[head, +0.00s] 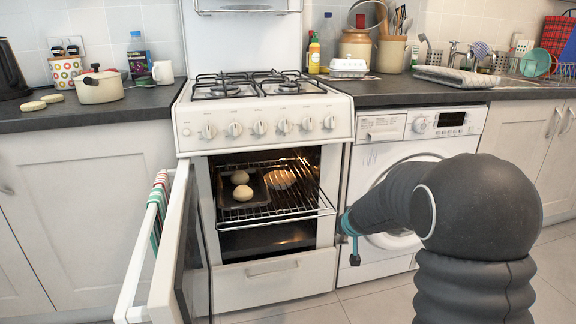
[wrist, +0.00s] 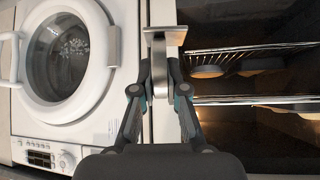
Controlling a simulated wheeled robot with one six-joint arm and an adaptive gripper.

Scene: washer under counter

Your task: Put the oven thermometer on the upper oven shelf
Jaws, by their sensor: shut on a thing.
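The oven thermometer (wrist: 165,45), a metal piece with a flat plate at one end, is held between the fingertips of my gripper (wrist: 160,90) in the wrist view. Its dial face cannot be made out. In the head view my gripper (head: 349,226) is mostly hidden behind my arm, in front of the gap between oven and washer, right of the oven opening. The upper oven shelf (head: 287,212) is a wire rack jutting out of the lit oven. A dark tray with two pale rolls (head: 242,193) is on its left. A round pale item (head: 280,179) is farther back.
The oven door (head: 185,255) stands open at the left, with a striped towel (head: 158,205) over its handle. A lower tray (head: 265,238) sits beneath the rack. The washer (head: 375,175) is right of the oven. The rack's front right part is bare.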

